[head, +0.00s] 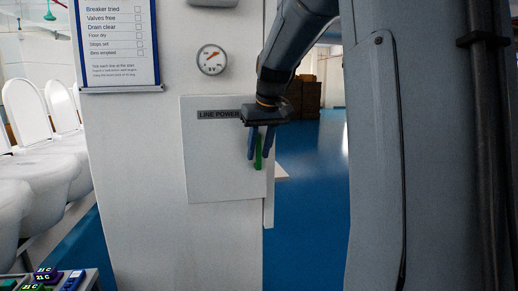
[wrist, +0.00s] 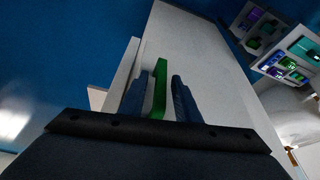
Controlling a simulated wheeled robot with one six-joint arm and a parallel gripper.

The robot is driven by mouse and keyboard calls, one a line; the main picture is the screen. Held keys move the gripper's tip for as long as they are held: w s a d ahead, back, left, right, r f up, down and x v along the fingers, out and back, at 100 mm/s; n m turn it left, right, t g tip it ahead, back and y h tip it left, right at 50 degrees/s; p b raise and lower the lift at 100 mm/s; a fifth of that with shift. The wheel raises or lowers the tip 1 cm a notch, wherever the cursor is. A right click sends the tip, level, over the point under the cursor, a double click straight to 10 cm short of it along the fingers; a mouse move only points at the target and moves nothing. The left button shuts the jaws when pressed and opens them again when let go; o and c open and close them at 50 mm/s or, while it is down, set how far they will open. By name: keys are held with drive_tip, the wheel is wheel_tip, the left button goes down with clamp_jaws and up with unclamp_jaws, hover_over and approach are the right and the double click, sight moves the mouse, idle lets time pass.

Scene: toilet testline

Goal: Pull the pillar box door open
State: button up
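The pillar box door (head: 222,160) is a pale flat panel labelled LINE POWER on the white pillar. It also fills the middle of the wrist view (wrist: 205,85). A green upright bar handle (head: 258,152) stands near its right edge. My gripper (head: 258,157) is at the handle with one finger on each side. In the wrist view the green handle (wrist: 160,90) stands between the two blue fingers, with a clear gap to the right finger and closer to the left one. The gripper is open. The door looks shut or nearly so; I cannot tell exactly.
A pressure gauge (head: 212,60) and a checklist board (head: 117,40) are on the pillar above the box. White toilets (head: 38,175) stand at the left. A tray with small coloured devices (head: 50,279) is at the lower left. Blue floor (head: 312,200) is open right of the pillar.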

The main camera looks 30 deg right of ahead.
drive_tip(key=shift+f, duration=0.1)
clamp_jaws()
drive_tip(key=shift+a, duration=0.1)
